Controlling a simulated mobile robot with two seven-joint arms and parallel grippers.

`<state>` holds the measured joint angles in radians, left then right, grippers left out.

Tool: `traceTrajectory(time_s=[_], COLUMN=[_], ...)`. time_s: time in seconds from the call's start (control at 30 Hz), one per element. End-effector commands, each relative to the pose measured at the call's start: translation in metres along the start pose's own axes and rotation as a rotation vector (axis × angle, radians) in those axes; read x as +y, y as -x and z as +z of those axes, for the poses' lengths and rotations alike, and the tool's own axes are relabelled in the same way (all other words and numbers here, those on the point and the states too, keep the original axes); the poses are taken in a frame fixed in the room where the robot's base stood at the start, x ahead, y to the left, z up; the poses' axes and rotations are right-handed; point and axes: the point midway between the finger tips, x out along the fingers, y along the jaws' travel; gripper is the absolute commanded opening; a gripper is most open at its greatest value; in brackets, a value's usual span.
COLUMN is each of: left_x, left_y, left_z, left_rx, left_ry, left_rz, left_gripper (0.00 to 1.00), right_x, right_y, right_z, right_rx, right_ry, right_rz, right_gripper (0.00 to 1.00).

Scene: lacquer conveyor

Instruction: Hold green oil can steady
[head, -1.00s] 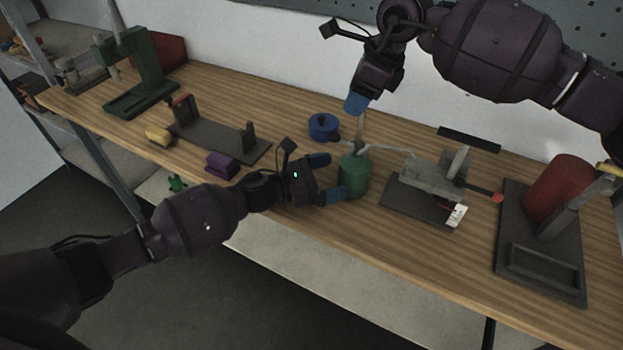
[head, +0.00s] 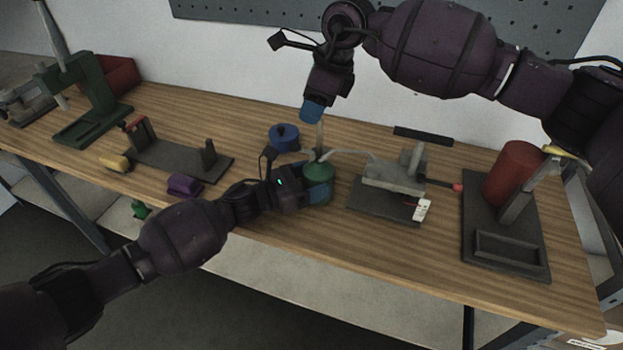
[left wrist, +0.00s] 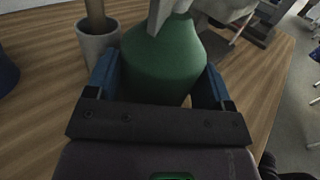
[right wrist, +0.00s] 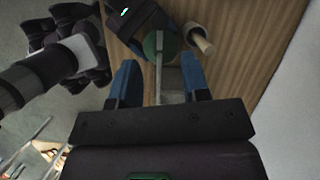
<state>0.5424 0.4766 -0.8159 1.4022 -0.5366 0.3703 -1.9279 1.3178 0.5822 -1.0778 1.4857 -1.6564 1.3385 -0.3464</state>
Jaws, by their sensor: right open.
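The green oil can (head: 319,171) stands upright on the wooden bench, with a pale thin spout pointing right. It also shows in the left wrist view (left wrist: 165,62) and the right wrist view (right wrist: 160,46). My left gripper (head: 316,188) has its blue fingers on either side of the can's body. In the left wrist view the fingers lie close along both sides; whether they press on it is not clear. My right gripper (head: 312,112) is open and empty above the can, pointing down.
A grey cup with a wooden stick (left wrist: 98,42) stands close behind the can. A blue pot (head: 284,138) is behind left, a purple block (head: 184,185) at left, a grey fixture (head: 392,178) just right. A red cylinder (head: 513,172) stands farther right.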

Motion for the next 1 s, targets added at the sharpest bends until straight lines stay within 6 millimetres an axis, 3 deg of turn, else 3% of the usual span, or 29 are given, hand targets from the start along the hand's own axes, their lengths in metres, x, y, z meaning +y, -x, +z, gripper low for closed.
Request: traceTrajectory(time_s=[0.03,0.1,0.4,1.0], left_x=[0.0,0.0,0.0,0.0001], left_y=[0.0002,0.0002,0.0003,0.0003], left_z=[-0.0001,-0.0001,-0.0002,-0.0003], left_rx=[0.0,0.0,0.0,0.001], left_ry=[0.0,0.0,0.0,0.0], left_rz=[0.0,0.0,0.0,0.0], left_gripper=[0.54,0.45,0.44,0.44], right_x=[0.0,0.0,0.0,0.0], right_y=[0.0,0.0,0.0,0.0], right_z=[0.0,0.0,0.0,0.0], right_rx=[0.0,0.0,0.0,0.0], right_ry=[0.0,0.0,0.0,0.0], right_rz=[0.0,0.0,0.0,0.0], right_gripper=[0.43,0.43,0.0,0.0])
